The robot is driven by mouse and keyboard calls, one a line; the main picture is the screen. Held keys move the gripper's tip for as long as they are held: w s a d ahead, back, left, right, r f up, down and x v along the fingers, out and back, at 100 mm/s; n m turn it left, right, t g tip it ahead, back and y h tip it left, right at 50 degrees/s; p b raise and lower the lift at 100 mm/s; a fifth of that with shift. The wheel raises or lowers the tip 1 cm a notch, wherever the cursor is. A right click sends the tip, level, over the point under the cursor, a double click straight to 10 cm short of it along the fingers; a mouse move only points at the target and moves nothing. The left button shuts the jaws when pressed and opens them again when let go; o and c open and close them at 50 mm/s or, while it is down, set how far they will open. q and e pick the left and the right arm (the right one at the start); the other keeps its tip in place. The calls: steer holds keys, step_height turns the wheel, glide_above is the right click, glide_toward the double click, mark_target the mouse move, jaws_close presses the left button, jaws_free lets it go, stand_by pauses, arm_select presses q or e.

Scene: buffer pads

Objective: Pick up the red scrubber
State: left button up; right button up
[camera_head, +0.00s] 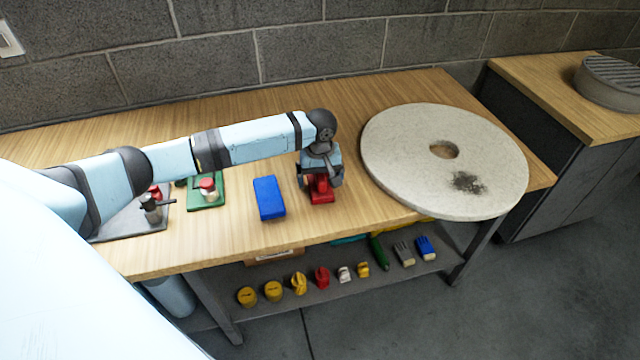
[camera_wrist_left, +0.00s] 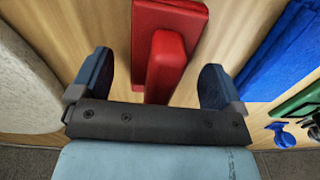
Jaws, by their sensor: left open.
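The red scrubber (camera_head: 320,193) stands on the wooden table, between a blue block and a large round pad. It has a flat base and a raised handle. My left gripper (camera_head: 320,182) is directly above it, pointing down. In the left wrist view the red scrubber (camera_wrist_left: 165,60) lies between the two spread fingers of my left gripper (camera_wrist_left: 155,85), with a gap on each side of its handle. The gripper is open and holds nothing. In the head view the gripper hides part of the scrubber. My right gripper is not in view.
The blue block (camera_head: 269,197) lies just left of the scrubber. The large round pad (camera_head: 400,165) with a centre hole covers the table's right end. A green tray (camera_head: 212,204) and a grey mat (camera_head: 120,228) are at the left. A lower shelf (camera_head: 330,300) holds several small items.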

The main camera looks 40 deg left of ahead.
arm_select(q)
steer(key=shift+f, duration=0.9)
steer(key=shift+r, duration=0.1)
steer(key=c, duration=1)
steer(key=shift+c, duration=0.2)
step_height(320, 180, up, 20)
steer(key=p, duration=0.2)
